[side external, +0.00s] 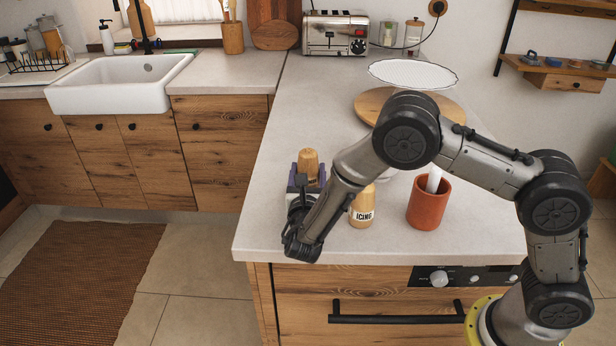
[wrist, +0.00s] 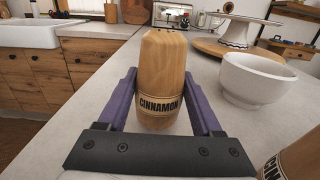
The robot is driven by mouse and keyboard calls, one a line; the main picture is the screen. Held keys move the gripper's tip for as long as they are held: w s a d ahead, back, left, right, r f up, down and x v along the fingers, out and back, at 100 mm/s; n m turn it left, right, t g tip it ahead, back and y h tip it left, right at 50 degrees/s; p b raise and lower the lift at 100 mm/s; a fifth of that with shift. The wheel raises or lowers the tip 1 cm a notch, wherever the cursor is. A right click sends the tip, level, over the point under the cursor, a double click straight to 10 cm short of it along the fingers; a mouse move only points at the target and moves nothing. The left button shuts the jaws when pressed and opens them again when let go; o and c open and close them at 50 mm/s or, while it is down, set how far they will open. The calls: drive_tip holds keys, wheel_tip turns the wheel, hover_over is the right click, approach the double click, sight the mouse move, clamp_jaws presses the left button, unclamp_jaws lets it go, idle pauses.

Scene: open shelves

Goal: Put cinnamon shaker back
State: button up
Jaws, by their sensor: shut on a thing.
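In the side external view the shaker's top (side external: 308,161) shows above my gripper (side external: 306,180), near the counter's left edge. Its base is hidden there, so I cannot tell whether it touches the counter.
A terracotta pot (side external: 428,206) with a white object in it stands right of the icing shaker. A white bowl (wrist: 254,78) is right of my gripper. A cake stand (side external: 412,74), round board (side external: 371,106) and toaster (side external: 335,34) are farther back. The left-middle countertop (side external: 305,105) is clear.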

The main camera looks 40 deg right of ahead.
drive_tip(key=shift+f, duration=0.7)
drive_tip(key=shift+f, duration=0.1)
drive_tip(key=o, duration=1.4)
drive_tip(key=v, duration=1.2)
